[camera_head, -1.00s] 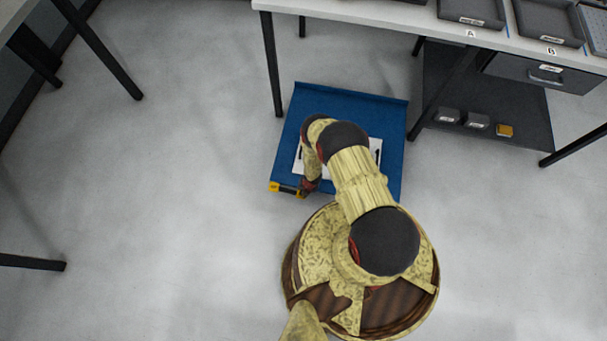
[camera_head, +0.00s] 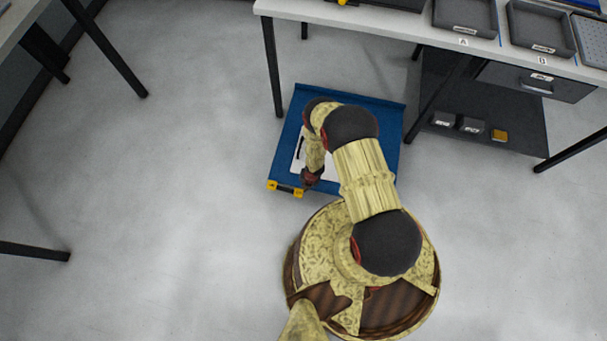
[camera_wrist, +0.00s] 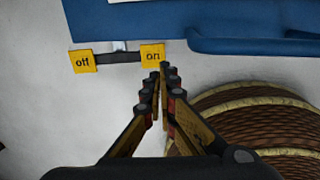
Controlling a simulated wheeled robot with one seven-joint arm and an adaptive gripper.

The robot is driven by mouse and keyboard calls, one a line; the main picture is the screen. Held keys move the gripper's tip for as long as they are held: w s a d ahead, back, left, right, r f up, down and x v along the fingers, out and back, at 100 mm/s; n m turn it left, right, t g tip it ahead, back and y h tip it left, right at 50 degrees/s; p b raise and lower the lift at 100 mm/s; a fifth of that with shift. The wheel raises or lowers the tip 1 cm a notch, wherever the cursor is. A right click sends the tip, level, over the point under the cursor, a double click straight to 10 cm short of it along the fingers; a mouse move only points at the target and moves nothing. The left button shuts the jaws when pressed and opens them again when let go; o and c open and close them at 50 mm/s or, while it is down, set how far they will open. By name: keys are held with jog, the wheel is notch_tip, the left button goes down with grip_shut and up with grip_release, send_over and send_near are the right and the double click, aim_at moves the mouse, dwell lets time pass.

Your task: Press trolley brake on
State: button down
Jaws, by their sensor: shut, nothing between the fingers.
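The blue trolley (camera_head: 390,125) stands on the floor in front of my base, partly hidden by my arm. Its brake (camera_head: 285,188) is a dark bar with a yellow pad at each end, at the trolley's near left corner. In the wrist view the left pad reads "off" (camera_wrist: 83,61) and the right pad reads "on" (camera_wrist: 153,55). My gripper (camera_wrist: 159,72) is shut and empty, its fingertips at the lower right edge of the "on" pad. I cannot tell whether they touch it. In the head view my gripper (camera_head: 309,180) is beside the brake's right end.
A workbench (camera_head: 360,14) with grey trays (camera_head: 465,16) stands behind the trolley, its leg (camera_head: 273,70) close to the trolley's far left corner. A lower shelf (camera_head: 480,100) holds small boxes. Floor left of the trolley is clear.

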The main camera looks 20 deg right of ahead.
jog(key=shift+s+d+r, duration=0.1)
jog(key=shift+r, duration=0.55)
jog(key=shift+s+d+r, duration=0.1)
jog(key=shift+r, duration=0.5)
